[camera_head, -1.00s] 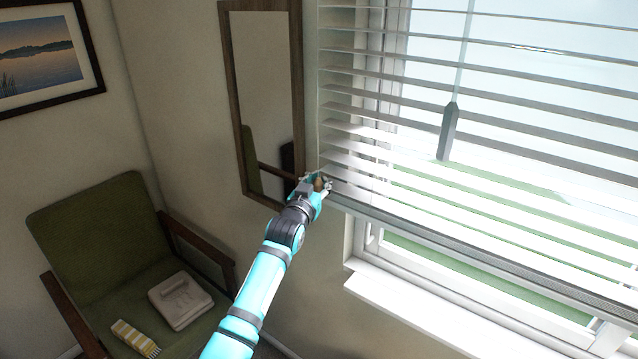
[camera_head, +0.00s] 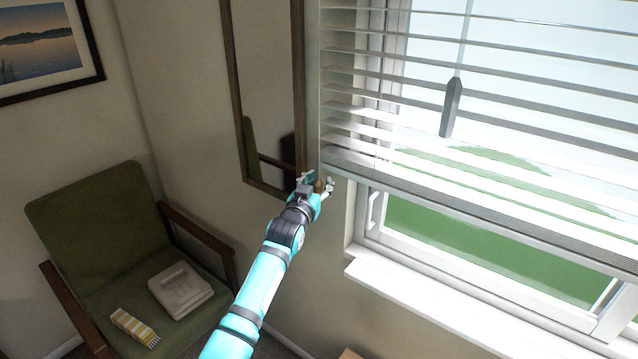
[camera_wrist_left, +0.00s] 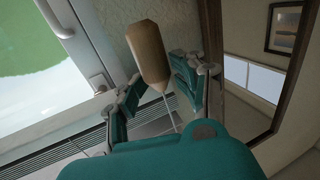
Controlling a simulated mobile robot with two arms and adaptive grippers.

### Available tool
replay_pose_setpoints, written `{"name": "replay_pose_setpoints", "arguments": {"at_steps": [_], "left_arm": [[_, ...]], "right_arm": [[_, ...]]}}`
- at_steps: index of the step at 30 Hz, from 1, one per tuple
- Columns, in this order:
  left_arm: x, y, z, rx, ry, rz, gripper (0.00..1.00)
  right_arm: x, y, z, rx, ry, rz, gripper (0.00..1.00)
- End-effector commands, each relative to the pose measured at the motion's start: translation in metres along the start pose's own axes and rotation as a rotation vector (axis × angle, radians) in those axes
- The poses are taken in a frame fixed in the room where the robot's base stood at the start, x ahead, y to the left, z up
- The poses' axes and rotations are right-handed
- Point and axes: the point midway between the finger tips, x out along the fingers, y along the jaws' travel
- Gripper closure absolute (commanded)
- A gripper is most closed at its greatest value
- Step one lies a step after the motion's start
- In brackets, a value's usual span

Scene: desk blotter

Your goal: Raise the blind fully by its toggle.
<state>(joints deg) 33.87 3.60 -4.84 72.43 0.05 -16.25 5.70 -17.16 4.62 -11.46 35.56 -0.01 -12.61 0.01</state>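The window blind (camera_head: 490,125) hangs partly raised, its bottom rail (camera_head: 440,195) sloping across the picture and the glass below it uncovered. The toggle (camera_head: 318,186) is a small brown wooden piece on a thin cord near the blind's left end. My left gripper (camera_head: 317,183) has a finger on each side of it and appears shut on it. In the left wrist view the toggle (camera_wrist_left: 148,52) shows large between the fingers (camera_wrist_left: 155,90), its cord running toward the blind; exact finger contact is hard to see. My right gripper is not in view.
A grey wand (camera_head: 450,107) hangs in front of the slats. A framed mirror (camera_head: 268,95) is on the wall behind my left gripper. The white sill (camera_head: 440,310) is below. A green chair (camera_head: 100,225) stands at left, holding small objects.

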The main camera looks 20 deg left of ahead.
Motion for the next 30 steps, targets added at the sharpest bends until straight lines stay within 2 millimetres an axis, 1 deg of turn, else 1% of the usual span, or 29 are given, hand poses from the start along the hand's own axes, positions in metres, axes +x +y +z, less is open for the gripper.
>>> {"name": "replay_pose_setpoints", "arguments": {"at_steps": [1, 2, 3, 8, 10, 14, 17, 19, 27, 30], "left_arm": [[0.0, 0.0, -0.001, 0.0, 0.001, 0.0, 0.56], [0.0, 0.0, -0.001, 0.001, 0.001, 0.0, 0.52], [0.0, 0.0, -0.001, 0.001, 0.002, 0.0, 0.51], [0.001, -0.001, -0.002, 0.001, 0.003, -0.001, 0.51], [0.0, -0.001, -0.002, 0.001, 0.003, -0.001, 0.51], [-0.006, -0.001, -0.002, 0.001, 0.004, -0.001, 0.51], [-0.017, -0.001, -0.001, 0.001, 0.003, -0.001, 0.51], [-0.029, -0.001, -0.001, 0.001, 0.003, -0.001, 0.51], [-0.082, -0.001, 0.0, 0.0, 0.001, -0.001, 0.51], [-0.098, -0.001, 0.0, 0.001, 0.001, -0.001, 0.51]], "right_arm": [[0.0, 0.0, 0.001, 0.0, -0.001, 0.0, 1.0], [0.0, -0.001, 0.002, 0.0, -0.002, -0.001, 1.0], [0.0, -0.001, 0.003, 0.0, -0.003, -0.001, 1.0], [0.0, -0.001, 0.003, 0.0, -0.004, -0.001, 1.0], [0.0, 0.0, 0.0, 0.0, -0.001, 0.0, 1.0], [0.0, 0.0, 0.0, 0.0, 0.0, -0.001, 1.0], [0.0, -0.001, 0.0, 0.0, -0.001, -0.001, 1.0], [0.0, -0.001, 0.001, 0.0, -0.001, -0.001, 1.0], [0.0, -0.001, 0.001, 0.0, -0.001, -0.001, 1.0], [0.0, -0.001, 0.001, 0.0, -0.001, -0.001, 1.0]]}}
